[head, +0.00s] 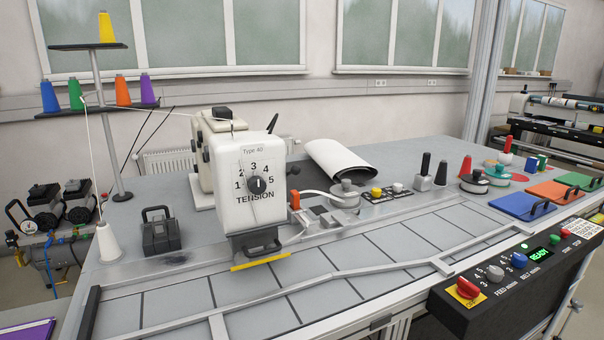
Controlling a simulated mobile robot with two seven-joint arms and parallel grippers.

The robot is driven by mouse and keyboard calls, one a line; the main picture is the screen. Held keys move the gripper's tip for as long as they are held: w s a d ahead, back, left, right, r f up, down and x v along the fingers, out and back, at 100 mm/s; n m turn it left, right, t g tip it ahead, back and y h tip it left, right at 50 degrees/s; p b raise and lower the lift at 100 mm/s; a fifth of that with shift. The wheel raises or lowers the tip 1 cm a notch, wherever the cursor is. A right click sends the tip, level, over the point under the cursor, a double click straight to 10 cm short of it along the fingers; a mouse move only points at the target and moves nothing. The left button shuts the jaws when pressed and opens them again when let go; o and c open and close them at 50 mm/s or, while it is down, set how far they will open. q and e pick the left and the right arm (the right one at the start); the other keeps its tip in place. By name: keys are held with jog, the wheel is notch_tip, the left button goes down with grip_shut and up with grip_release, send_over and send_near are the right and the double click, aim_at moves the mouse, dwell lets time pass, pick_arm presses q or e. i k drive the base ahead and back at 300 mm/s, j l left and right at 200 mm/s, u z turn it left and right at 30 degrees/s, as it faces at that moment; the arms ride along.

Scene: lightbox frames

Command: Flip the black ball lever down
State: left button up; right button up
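Neither of my grippers is in the head view. The white sewing machine head (252,180), marked "Type 40" and "TENSION", stands at the centre left. A short black lever (272,123) points up and slightly right from its upper right side. A black knob (294,169) sticks out to the right lower down on the same side. On the table to the right, a black-topped upright handle (426,161) stands on a small grey block, with another dark handle (441,174) beside it. I cannot tell for certain which of these is the black ball lever.
A thread stand (95,105) with coloured cones rises at the left. A black weight-like block (160,232) sits left of the machine. A control panel (515,275) with coloured knobs and a green "READY" display runs along the front right. The tiled belt (350,255) is clear.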

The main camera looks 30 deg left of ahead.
aim_at(296, 169)
jog(key=i+l, duration=0.1)
jog(key=l, duration=0.75)
jog(key=i+l, duration=0.15)
jog(key=l, duration=0.3)
jog(key=i+l, duration=0.1)
jog(key=l, duration=0.3)
jog(key=l+u, duration=0.2)
jog(key=u, duration=0.25)
jog(key=l+u, duration=0.25)
jog(key=u, duration=1.1)
jog(key=i+j+u, duration=0.1)
jog(key=i+u, duration=0.4)
jog(key=i, duration=0.35)
